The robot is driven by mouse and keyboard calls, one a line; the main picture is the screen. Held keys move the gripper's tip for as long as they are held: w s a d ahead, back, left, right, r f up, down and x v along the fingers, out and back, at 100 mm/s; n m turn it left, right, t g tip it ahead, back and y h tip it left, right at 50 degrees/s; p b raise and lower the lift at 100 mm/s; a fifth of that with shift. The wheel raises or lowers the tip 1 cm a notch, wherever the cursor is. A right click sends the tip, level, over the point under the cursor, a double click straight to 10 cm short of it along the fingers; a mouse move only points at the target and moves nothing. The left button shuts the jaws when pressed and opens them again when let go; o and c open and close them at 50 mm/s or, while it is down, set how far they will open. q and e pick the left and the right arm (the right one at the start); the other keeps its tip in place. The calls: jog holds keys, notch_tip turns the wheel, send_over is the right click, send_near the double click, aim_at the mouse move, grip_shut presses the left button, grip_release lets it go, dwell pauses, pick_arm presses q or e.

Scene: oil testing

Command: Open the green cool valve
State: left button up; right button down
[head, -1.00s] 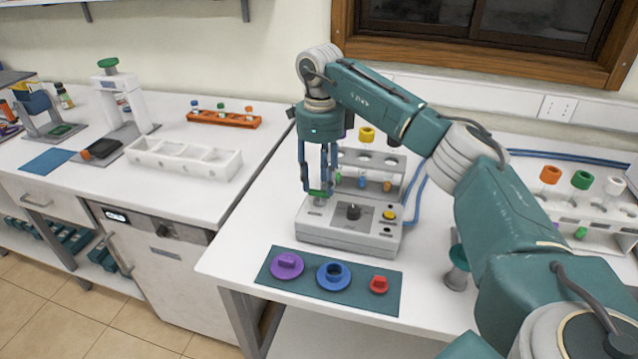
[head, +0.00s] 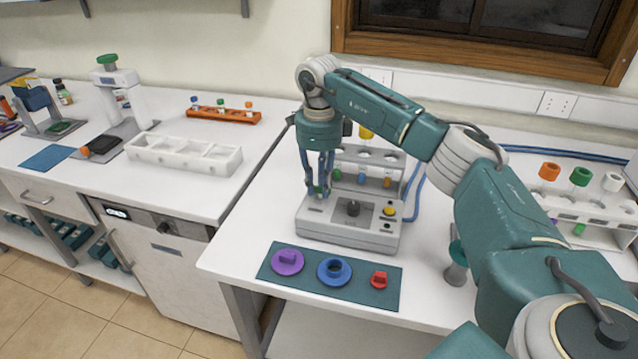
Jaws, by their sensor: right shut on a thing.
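The light grey testing device (head: 340,238) stands on the right-hand table, with a dark knob and a yellow button on top. The green cool valve (head: 318,190) is at its back left corner, mostly hidden by my fingers. My right gripper (head: 319,186) reaches down from above, its fingers shut on the green valve. I cannot tell how far the valve is turned. My left gripper is not in view.
A rack (head: 372,176) with tubes stands right behind the device. A teal mat (head: 308,284) with purple, blue and red parts lies in front. Another tube rack (head: 590,213) is at the right. A white tray (head: 184,158) sits on the left bench.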

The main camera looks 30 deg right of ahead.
jog(key=shift+r+n, duration=0.15)
jog(key=shift+n, duration=0.15)
jog(key=n, duration=0.3)
jog(key=shift+d+n+p, duration=0.15)
jog(key=shift+n+p, duration=0.15)
jog(key=shift+p, duration=0.1)
jog(key=n, duration=0.4)
jog(key=shift+d+r+n, duration=0.1)
jog(key=shift+n, duration=0.2)
jog(key=n, duration=0.4)
jog(key=shift+d+p, duration=0.1)
jog(key=shift+p, duration=0.25)
jog(key=shift+w+d+r+n, duration=0.1)
jog(key=shift+w+n, duration=0.05)
jog(key=shift+n, duration=2.35)
jog(key=c, duration=1.5)
grip_release()
jog(key=shift+c, duration=0.2)
